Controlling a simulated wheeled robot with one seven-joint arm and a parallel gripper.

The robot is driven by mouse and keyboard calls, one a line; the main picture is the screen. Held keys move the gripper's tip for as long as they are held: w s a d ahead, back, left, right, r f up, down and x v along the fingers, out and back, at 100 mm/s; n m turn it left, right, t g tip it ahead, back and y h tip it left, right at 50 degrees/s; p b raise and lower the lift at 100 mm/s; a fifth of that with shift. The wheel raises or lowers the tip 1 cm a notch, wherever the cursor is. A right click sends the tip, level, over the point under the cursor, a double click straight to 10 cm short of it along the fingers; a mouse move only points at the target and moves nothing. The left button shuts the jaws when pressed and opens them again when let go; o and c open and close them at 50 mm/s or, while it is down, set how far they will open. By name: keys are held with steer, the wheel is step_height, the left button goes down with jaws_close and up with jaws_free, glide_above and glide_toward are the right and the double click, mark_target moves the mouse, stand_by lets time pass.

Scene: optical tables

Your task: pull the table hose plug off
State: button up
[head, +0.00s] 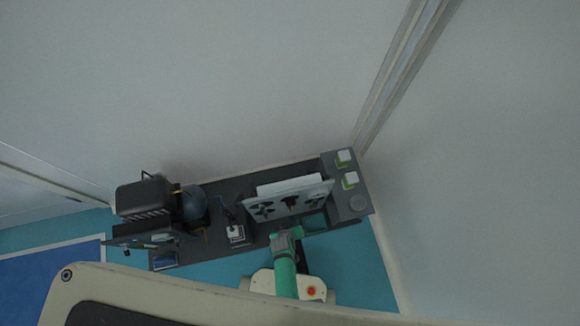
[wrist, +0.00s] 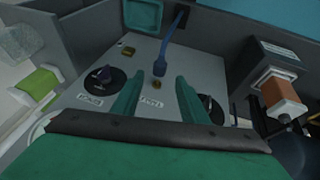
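In the wrist view, a blue plug (wrist: 160,67) with a blue hose (wrist: 174,30) stands at a light grey panel (wrist: 206,70). The hose runs up and a little right from the plug. My gripper (wrist: 159,84) is open, with its two green fingers apart. The plug shows between and just beyond the fingertips; I see no finger touching it. In the head view my gripper (head: 287,234) is in front of the upright panel (head: 315,188) on the dark table (head: 220,187); the plug is too small to make out there.
Black round knobs (wrist: 98,83) flank the fingers on the panel, with small brass fittings (wrist: 127,50) nearby. A green spool (wrist: 38,83) is at left and an orange-brown spool (wrist: 283,92) at right. In the head view, dark equipment (head: 145,198) stands at the table's left end.

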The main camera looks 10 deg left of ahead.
steer(key=shift+v, duration=1.9)
steer(key=s+d+r+m+t, duration=0.1)
steer(key=s+r+t, duration=0.1)
steer(key=r, duration=1.4)
steer(key=s+d+r+m+t, duration=0.1)
steer(key=s+r+m+t, duration=0.1)
steer(key=r, duration=1.4)
steer(key=s+d+r+m+t, duration=0.1)
steer(key=r+t, duration=0.5)
steer(key=r, duration=0.9)
steer(key=s+m, duration=0.1)
steer(key=s, duration=0.1)
steer(key=shift+s+r+y, duration=0.25)
steer(key=shift+r+y, duration=0.05)
steer(key=shift+r, duration=0.1)
steer(key=shift+d, duration=0.15)
